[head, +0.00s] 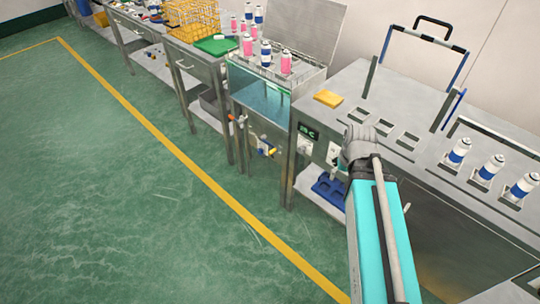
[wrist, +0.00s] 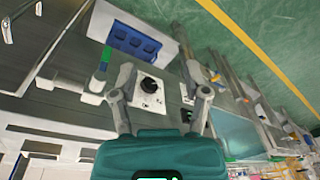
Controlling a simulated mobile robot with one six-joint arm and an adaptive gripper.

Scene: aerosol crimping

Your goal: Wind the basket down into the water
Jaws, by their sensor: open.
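The water tank (head: 262,98) is a glass-fronted steel bath with teal water, left of centre in the head view. It also shows at the lower right of the wrist view (wrist: 232,130). Several pink and blue-white cans stand at its top, apparently in the basket (head: 300,72); its frame is hard to make out. I cannot pick out the winding handle. My gripper (head: 358,145) is at the front of the steel bench right of the tank. In the wrist view its fingers (wrist: 164,84) are apart and empty, with a black knob (wrist: 149,85) on a white plate between them.
The steel bench (head: 400,105) holds a yellow block (head: 328,98), square openings and several cans. A blue tray (head: 330,190) lies on its lower shelf. Valves (head: 268,151) protrude below the tank. A yellow wire basket (head: 190,20) stands farther back. The green floor at left is clear.

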